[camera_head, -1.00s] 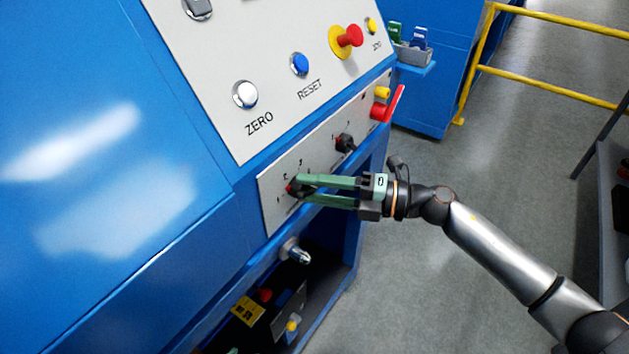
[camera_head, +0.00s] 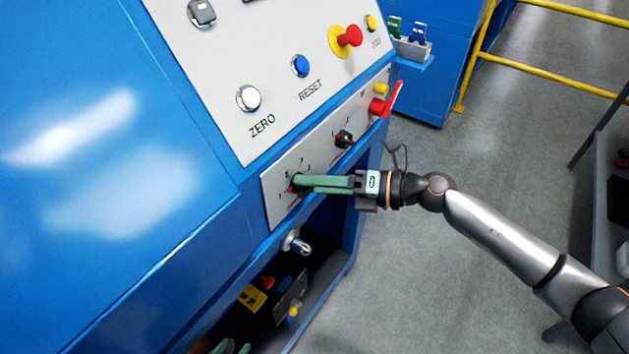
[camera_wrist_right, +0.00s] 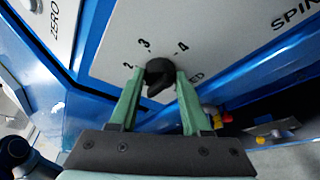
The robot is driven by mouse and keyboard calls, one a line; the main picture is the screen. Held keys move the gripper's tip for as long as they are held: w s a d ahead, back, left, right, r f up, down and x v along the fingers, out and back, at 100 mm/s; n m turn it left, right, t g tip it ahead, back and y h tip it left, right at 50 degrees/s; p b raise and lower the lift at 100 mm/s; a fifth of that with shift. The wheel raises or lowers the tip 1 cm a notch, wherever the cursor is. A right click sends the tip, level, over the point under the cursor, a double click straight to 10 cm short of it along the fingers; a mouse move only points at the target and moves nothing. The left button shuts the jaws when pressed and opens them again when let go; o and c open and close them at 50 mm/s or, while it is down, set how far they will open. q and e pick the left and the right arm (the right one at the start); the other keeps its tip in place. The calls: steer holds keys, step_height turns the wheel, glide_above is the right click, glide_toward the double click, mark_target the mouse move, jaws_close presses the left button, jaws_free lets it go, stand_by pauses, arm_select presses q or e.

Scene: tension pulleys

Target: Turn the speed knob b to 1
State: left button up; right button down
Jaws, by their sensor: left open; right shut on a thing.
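My right gripper (camera_head: 299,183) is shut on this knob, with one green finger on each side. In the right wrist view the dark knob (camera_wrist_right: 159,76) lies between the fingertips (camera_wrist_right: 157,84), and the numbers 2, 3 and 4 show around it. A second black knob (camera_head: 344,139) sits further up the same panel, untouched. I cannot read which knob is b. My left gripper (camera_head: 231,347) barely shows its green fingertips at the bottom edge, open and away from the panel.
Above are the ZERO button (camera_head: 249,98), blue RESET button (camera_head: 300,65) and red stop button (camera_head: 349,36). A red lever (camera_head: 385,106) sticks out at the panel's right end. A metal knob (camera_head: 297,243) juts out below, over an open shelf.

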steer(key=shift+c, duration=1.8)
jaws_free()
arm_select(q)
steer(key=shift+d, duration=0.1)
steer(key=shift+w+d+f+b, duration=0.4)
steer(key=shift+d+b, duration=0.2)
steer(key=shift+b, duration=0.4)
arm_select(e)
steer(key=v, duration=1.2)
steer(key=shift+d, duration=0.25)
arm_select(q)
steer(key=shift+a, duration=0.1)
arm_select(e)
steer(key=shift+s+d, duration=0.1)
